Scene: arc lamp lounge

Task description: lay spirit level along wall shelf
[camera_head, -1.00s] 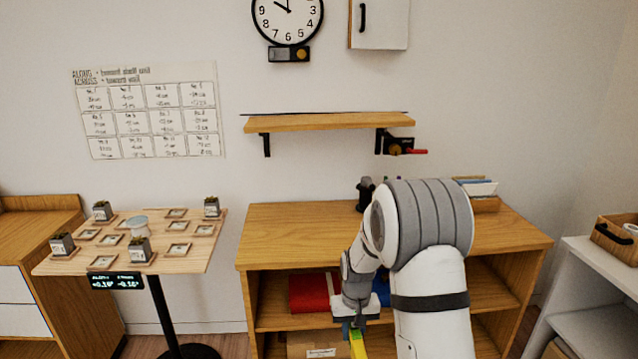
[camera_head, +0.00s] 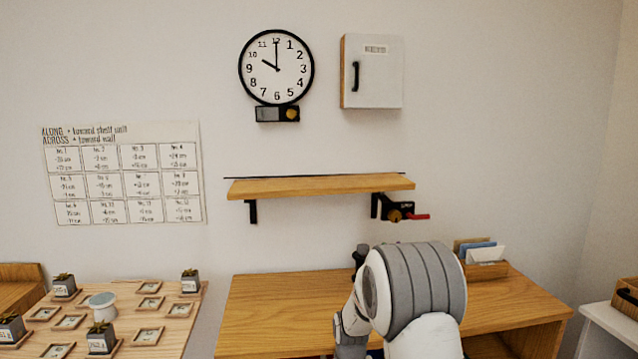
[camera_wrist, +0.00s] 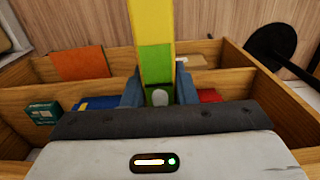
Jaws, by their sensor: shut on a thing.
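The wall shelf (camera_head: 320,187) is a wooden board on black brackets, with nothing lying along its top except a thin dark line at the back edge. The spirit level (camera_wrist: 152,35) is a yellow bar with a green part, seen in the wrist view. My gripper (camera_wrist: 160,95) is shut on it, with blue-grey fingers on both sides. The level points away from the wrist, over the compartments of the low unit. In the head view the gripper and level are out of frame below; only my arm shows, in front of the low unit and below the shelf.
A black clamp with a red handle (camera_head: 408,214) hangs at the shelf's right bracket. A clock (camera_head: 277,68) and a white cabinet (camera_head: 372,72) are above. The low wooden unit (camera_head: 285,300) has a file box (camera_head: 486,270) on top. A table with small plants (camera_head: 128,300) stands left.

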